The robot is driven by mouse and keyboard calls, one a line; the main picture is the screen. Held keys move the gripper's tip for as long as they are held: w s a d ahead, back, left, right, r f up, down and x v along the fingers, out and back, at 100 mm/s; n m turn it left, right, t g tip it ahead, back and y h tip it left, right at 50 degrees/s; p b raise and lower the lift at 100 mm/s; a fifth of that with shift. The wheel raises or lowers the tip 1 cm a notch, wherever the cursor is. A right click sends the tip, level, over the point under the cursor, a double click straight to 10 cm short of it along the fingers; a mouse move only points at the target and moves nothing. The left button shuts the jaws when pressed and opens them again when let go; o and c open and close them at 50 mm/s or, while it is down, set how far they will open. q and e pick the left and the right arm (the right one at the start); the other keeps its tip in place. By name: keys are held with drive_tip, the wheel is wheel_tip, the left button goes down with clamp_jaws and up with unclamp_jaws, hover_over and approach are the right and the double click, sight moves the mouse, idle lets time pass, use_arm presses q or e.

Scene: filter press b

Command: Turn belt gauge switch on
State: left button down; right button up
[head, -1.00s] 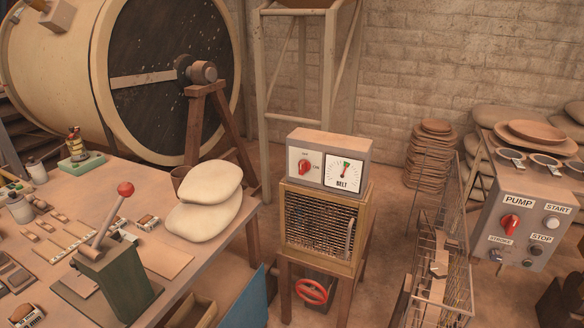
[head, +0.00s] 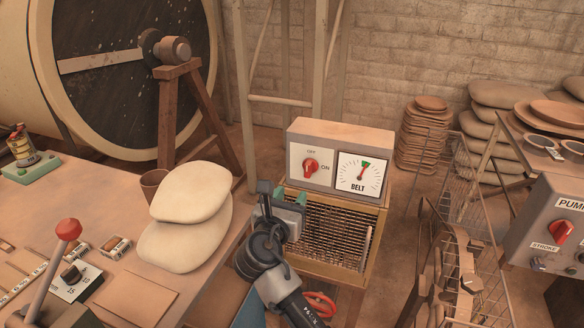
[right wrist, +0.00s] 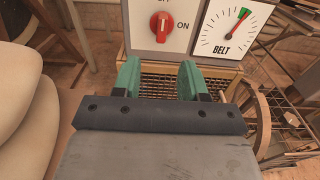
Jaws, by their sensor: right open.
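The belt gauge box (head: 341,137) stands on a wooden cabinet with a wire mesh front. Its red rotary switch (head: 311,166) sits on a white plate marked OFF above and ON to the right. The knob's pointer stands upright, toward OFF, in the right wrist view (right wrist: 160,27). The BELT dial (head: 361,173) is right of the switch, with a red needle and a green sector. My right gripper (head: 284,196) is open and empty, below and in front of the switch, apart from it. Its green fingers (right wrist: 160,78) point at the box. My left gripper is out of view.
Two pale sacks (head: 184,215) lie on the table edge left of my right arm. A wire rack (head: 465,245) stands to the right, with the pump panel (head: 555,235) beyond. A red handwheel (head: 319,304) is below the mesh cabinet (head: 335,225).

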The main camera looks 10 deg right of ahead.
sight(307, 171)
drive_tip(key=x, duration=1)
drive_tip(key=shift+w+d, duration=0.1)
drive_tip(key=shift+d, duration=0.25)
clamp_jaws()
